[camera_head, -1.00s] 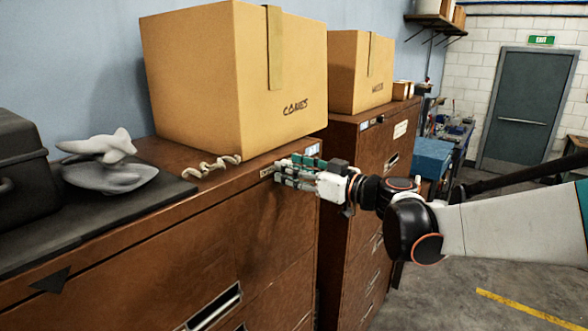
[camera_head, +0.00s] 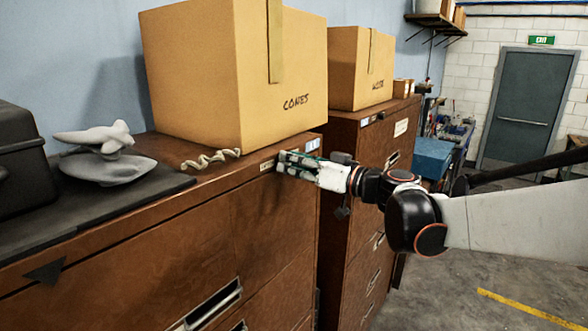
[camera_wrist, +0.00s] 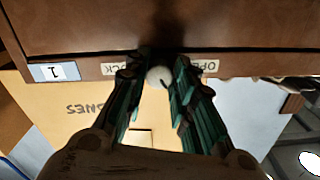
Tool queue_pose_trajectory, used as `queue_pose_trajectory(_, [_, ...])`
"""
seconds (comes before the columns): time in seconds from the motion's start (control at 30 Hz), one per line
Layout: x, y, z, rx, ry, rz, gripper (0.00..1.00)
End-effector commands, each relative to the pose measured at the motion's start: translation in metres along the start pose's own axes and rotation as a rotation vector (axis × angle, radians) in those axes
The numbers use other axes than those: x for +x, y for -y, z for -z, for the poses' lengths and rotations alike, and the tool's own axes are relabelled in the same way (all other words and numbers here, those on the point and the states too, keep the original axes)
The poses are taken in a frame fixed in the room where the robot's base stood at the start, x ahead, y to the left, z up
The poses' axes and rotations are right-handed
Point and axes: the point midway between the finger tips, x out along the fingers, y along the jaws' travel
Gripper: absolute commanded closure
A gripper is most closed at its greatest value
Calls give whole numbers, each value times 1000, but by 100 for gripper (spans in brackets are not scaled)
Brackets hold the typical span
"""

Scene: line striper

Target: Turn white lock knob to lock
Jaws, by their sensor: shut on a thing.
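The white lock knob (camera_wrist: 158,77) shows in the wrist view on the top front strip of a brown cabinet (camera_head: 150,262). It sits between two partly covered labels, one ending in "OCK" (camera_wrist: 116,69) and one starting "OPE" (camera_wrist: 205,67). My gripper (camera_wrist: 160,84) has its green and black fingers on both sides of the knob and is shut on it. In the head view my gripper (camera_head: 284,162) is at the cabinet's upper right front corner, and its fingers hide the knob. The knob's exact turn cannot be told.
A cardboard box marked "CONES" (camera_head: 200,80) stands on the cabinet above my gripper. A coiled cord (camera_head: 210,158), a grey figure (camera_head: 100,155) and a black case (camera_head: 20,160) are further left.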

Motion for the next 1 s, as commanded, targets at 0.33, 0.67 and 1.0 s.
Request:
queue_pose_trajectory(0.33, [0,0,-2,327,0,0,100])
queue_pose_trajectory(0.67, [0,0,-2,640,0,-1,100])
queue_pose_trajectory(1.0, [0,1,-1,957,0,-1,100])
